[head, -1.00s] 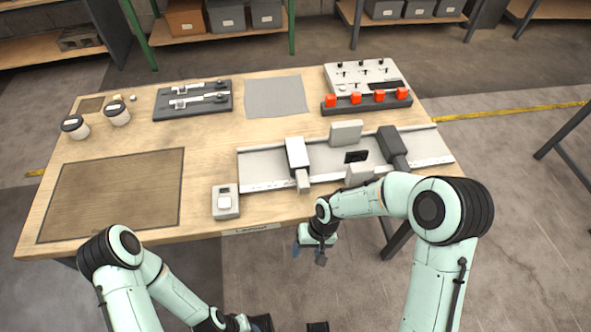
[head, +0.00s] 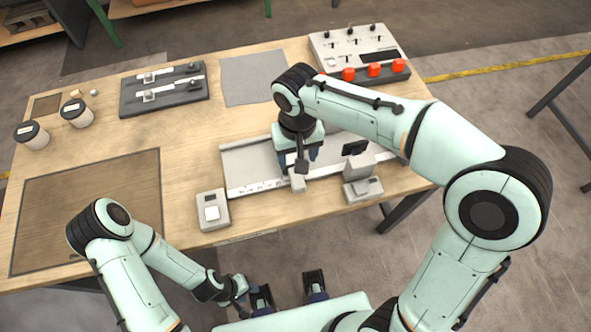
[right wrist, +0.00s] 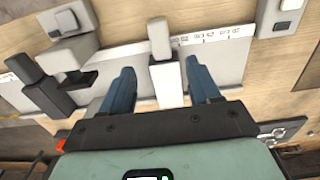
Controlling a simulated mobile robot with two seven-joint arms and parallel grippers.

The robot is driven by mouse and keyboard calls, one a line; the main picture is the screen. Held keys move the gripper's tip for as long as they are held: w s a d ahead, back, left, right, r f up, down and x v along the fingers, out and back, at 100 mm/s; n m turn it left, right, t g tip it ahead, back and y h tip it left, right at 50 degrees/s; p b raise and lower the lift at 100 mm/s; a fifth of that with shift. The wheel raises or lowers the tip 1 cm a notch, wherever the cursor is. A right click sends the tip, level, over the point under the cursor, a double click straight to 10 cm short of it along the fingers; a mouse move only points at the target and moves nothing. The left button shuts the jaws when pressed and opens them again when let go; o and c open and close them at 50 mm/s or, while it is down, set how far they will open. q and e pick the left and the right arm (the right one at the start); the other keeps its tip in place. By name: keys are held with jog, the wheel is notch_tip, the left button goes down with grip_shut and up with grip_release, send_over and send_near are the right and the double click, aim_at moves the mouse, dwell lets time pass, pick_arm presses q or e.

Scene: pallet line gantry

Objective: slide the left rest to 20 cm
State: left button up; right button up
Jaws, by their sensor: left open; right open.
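The left rest, a white bar, is mostly hidden under my right arm in the head view; its front block (head: 298,183) shows at the rail's near edge. In the right wrist view the white rest (right wrist: 166,72) stands between the two blue fingers of my right gripper (right wrist: 160,68). That gripper, also in the head view (head: 299,162), is open around the rest, with gaps on both sides. The grey rail (head: 240,160) has a printed scale (right wrist: 215,36) along its near edge; its figures are too small to read. My left gripper (head: 288,288) is open and empty before the table.
A dark rest (right wrist: 42,88) sits farther along the rail. A small white device (head: 212,211) lies left of the rail. A control box (head: 350,45) with red buttons stands behind. A brown mat (head: 85,205) lies left.

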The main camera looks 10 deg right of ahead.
aim_at(297, 177)
notch_tip(297, 177, down, 11)
jog(key=shift+f+b, duration=0.15)
jog(key=shift+b, duration=0.5)
